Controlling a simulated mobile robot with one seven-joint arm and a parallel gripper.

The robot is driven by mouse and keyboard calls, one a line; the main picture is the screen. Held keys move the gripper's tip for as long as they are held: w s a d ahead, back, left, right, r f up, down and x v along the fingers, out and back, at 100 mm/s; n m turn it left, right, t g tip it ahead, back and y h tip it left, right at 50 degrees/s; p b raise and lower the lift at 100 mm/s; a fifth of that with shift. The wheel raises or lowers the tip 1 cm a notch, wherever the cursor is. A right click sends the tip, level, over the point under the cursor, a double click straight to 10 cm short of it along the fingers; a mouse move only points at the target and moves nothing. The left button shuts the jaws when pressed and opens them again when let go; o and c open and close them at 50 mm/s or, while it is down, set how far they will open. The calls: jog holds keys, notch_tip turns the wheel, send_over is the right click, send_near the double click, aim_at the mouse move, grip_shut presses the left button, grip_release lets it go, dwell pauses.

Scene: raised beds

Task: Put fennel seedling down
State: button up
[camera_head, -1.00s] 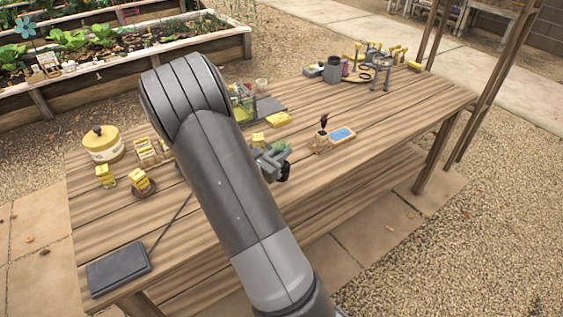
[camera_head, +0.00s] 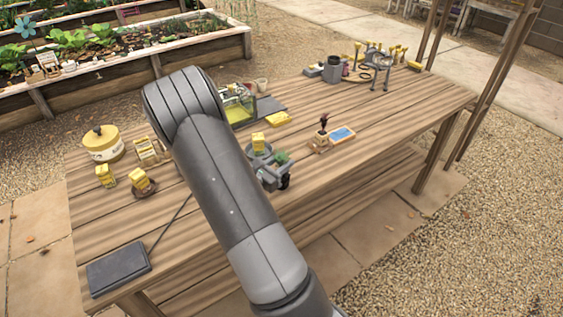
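My gripper (camera_head: 274,168) is over the middle of the wooden table, low near its surface. A small green tuft, which looks like the fennel seedling (camera_head: 282,157), sits at the gripper and moves with it. The fingers and the seedling's base are too small and partly hidden to see clearly. A yellow-topped item (camera_head: 258,141) stands just behind and left of the gripper. I cannot tell whether the gripper or seedling touches the table.
A small pot with a dark plant (camera_head: 322,136) and a blue-topped tray (camera_head: 342,134) stand right.

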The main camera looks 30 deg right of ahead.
jog(key=shift+r, duration=0.2)
jog(key=v, duration=1.1)
jog(key=s+a+r+m+g+y, duration=0.2)
jog(key=s+r+m+g+y, duration=0.45)
jog(key=s+r+m, duration=0.4)
jog(key=s+a+r+m+t+y, duration=0.8)
jog(key=s+a+r+m+y, duration=0.1)
jog(key=a+r+m+y, duration=0.1)
jog(key=shift+a+r+y, duration=0.15)
jog(key=shift+a+y, duration=0.4)
jog(key=shift+a, duration=0.55)
jog(key=shift+s, duration=0.1)
